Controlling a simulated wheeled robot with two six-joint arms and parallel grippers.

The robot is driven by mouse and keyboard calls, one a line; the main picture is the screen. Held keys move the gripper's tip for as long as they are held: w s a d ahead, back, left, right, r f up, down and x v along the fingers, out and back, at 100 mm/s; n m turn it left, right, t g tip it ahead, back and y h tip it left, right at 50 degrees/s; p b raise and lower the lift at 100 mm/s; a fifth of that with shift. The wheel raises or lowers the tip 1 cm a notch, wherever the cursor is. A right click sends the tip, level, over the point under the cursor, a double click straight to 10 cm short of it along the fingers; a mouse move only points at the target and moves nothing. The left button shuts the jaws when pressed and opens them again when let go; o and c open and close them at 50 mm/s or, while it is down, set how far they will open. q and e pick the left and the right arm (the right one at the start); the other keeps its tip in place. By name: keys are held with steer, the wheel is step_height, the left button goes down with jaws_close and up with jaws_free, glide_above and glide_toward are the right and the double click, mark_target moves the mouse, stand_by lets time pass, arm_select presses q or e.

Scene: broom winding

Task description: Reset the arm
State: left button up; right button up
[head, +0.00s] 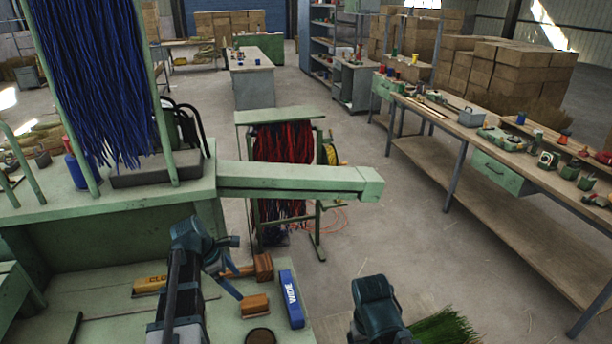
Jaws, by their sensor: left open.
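My left gripper (228,270) is open over the green bench (110,285) at the lower left, in front of the machine. Nothing shows between its fingers. A brown wooden block (262,267) and an orange-brown brush block (254,305) lie close to its right. My right arm (376,305) comes up at the bottom centre, with its gripper out of sight.
A blue box (291,299) and a yellow block (150,285) lie on the bench. A green machine beam (298,181) juts out above it. Blue bristles (95,75) hang at upper left. Green bristles (442,330) are beside my right arm. The floor at centre right is clear.

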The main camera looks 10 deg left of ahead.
mark_target(254, 301)
arm_select(q)
steer(key=b+x, duration=1)
steer(key=x, duration=0.1)
steer(key=shift+f, duration=0.4)
steer(key=shift+r, duration=0.1)
